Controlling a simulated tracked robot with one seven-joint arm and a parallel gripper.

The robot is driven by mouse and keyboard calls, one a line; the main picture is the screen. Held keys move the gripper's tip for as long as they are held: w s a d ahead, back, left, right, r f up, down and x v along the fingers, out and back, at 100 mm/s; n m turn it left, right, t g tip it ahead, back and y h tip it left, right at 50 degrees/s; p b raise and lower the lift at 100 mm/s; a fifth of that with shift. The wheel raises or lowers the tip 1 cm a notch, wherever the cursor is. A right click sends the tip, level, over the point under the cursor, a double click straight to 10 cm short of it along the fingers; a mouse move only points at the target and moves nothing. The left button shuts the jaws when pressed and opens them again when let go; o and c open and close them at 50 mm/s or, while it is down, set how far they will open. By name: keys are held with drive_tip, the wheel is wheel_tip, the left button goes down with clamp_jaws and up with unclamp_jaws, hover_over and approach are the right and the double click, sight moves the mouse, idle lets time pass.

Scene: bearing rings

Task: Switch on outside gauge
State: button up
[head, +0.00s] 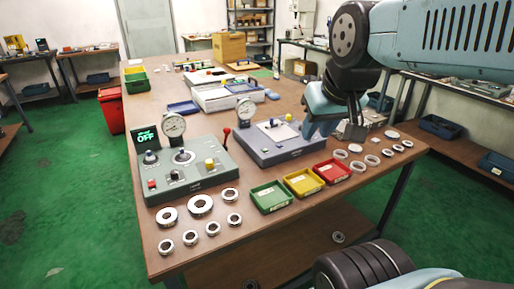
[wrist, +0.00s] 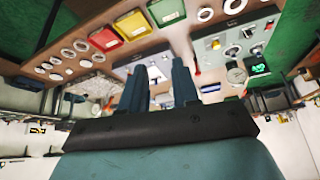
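The left gauge station (head: 188,175) is a grey-green box with a dial gauge (head: 173,126) on a post, several knobs and buttons, a red-knobbed lever (head: 226,133) and a small display (head: 146,139) reading "OFF" in green. A second station (head: 280,140), with a blue-grey base and its own dial gauge (head: 246,110), stands to its right. I cannot tell from the labels which is the outside gauge. My gripper (wrist: 160,88) is open and empty, its two blue fingers apart. In the head view it hangs above the table, right of the second station, touching neither. The left station also shows upside down in the wrist view (wrist: 232,42).
Green (head: 269,197), yellow (head: 303,182) and red (head: 332,171) trays line the front edge. Several metal rings (head: 200,205) lie before the left station, and more rings (head: 372,160) lie at right. White equipment (head: 222,95) and a wooden box (head: 229,47) stand farther back.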

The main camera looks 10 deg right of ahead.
clamp_jaws()
idle(1.4)
